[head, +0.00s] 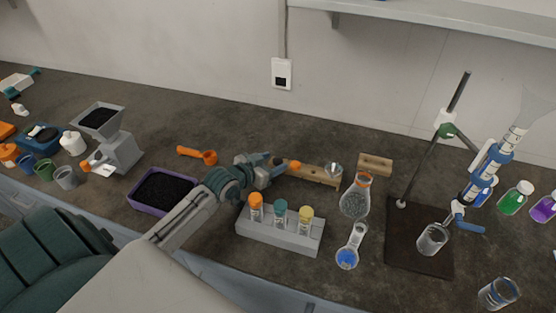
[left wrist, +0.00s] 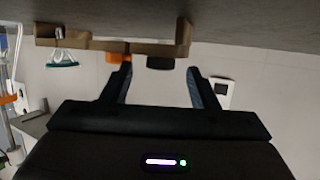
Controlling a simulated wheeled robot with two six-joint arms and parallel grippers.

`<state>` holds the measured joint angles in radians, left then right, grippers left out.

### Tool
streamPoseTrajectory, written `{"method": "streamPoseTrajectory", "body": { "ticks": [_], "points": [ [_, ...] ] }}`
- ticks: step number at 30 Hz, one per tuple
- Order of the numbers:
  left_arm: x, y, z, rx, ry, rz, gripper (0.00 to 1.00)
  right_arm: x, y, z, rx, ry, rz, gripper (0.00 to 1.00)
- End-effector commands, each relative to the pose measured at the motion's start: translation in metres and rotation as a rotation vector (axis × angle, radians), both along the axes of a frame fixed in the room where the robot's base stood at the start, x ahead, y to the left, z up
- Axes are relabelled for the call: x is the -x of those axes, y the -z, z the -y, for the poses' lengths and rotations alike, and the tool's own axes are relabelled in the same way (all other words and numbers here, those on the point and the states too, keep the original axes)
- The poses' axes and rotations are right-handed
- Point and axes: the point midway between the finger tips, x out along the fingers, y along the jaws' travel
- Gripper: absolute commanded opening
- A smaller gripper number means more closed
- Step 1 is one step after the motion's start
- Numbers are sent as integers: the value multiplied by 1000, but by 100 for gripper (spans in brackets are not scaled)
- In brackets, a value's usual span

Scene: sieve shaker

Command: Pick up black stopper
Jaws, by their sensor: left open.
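The black stopper (left wrist: 160,62) shows in the left wrist view, upside down there, on a wooden rack (left wrist: 100,45). It lies between and just beyond the fingertips of my left gripper (left wrist: 157,72), which is open and empty. An orange stopper (left wrist: 118,57) is beside it. In the head view my left gripper (head: 272,164) is at the left end of the wooden rack (head: 315,175), next to the orange stopper (head: 295,164). The black stopper is mostly hidden by the gripper there. My right gripper is not in view.
A grey rack (head: 262,238) with capped vials stands in front of my left gripper. A flask (head: 355,200) and a glass piece (head: 333,169) are to the right. A purple tray (head: 140,206) and an orange scoop (head: 200,155) are to the left. A stand (head: 420,250) is at right.

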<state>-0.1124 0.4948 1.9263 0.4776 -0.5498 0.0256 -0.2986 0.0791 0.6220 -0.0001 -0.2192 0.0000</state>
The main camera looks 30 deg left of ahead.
Motion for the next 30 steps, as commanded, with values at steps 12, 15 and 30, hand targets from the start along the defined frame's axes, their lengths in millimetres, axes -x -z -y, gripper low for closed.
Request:
{"method": "streamPoseTrajectory", "body": {
  "ticks": [12, 15, 30],
  "points": [
    [-8, 4, 2, 0, 1, -1, 40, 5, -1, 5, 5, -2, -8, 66],
    [-8, 4, 2, 0, 1, -1, 21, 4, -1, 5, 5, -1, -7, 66],
    [-8, -5, 2, -1, 2, 1, 6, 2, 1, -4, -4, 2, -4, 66]
  ]
}}
